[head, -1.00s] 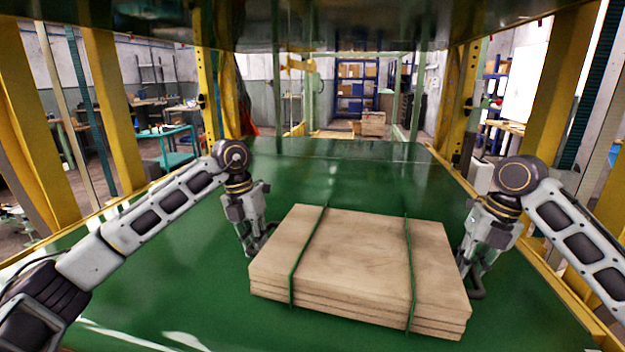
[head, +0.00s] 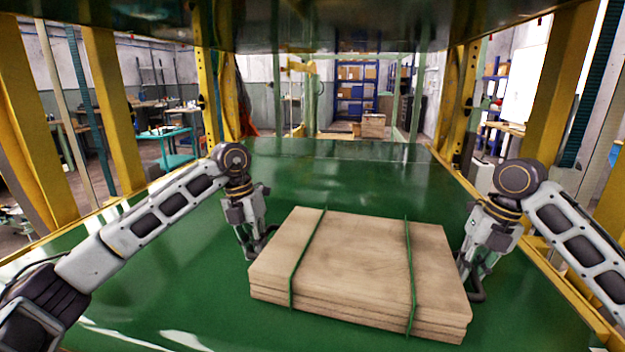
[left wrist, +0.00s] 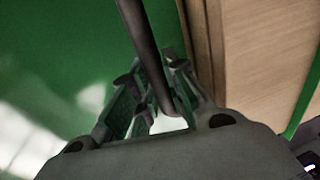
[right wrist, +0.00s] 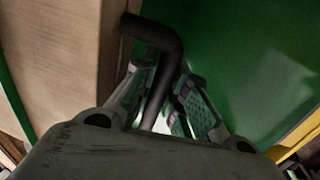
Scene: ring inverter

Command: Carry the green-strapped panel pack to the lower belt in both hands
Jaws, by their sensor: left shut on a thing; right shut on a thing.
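The panel pack (head: 365,255), a stack of pale wooden boards with two green straps, sits low over the green surface (head: 330,170). I cannot tell whether it touches. My left gripper (head: 258,243) is at the pack's left side, shut on a dark bar (left wrist: 140,35) beside the boards (left wrist: 265,50). My right gripper (head: 474,278) is at the right side, shut on a dark bent bar (right wrist: 155,38) beside the boards (right wrist: 65,60).
Yellow posts (head: 110,110) and (head: 565,90) frame both sides. A dark green panel (head: 330,25) hangs overhead. The green surface beyond the pack is clear. Shelves (head: 357,90) and a wooden crate (head: 373,125) stand far behind.

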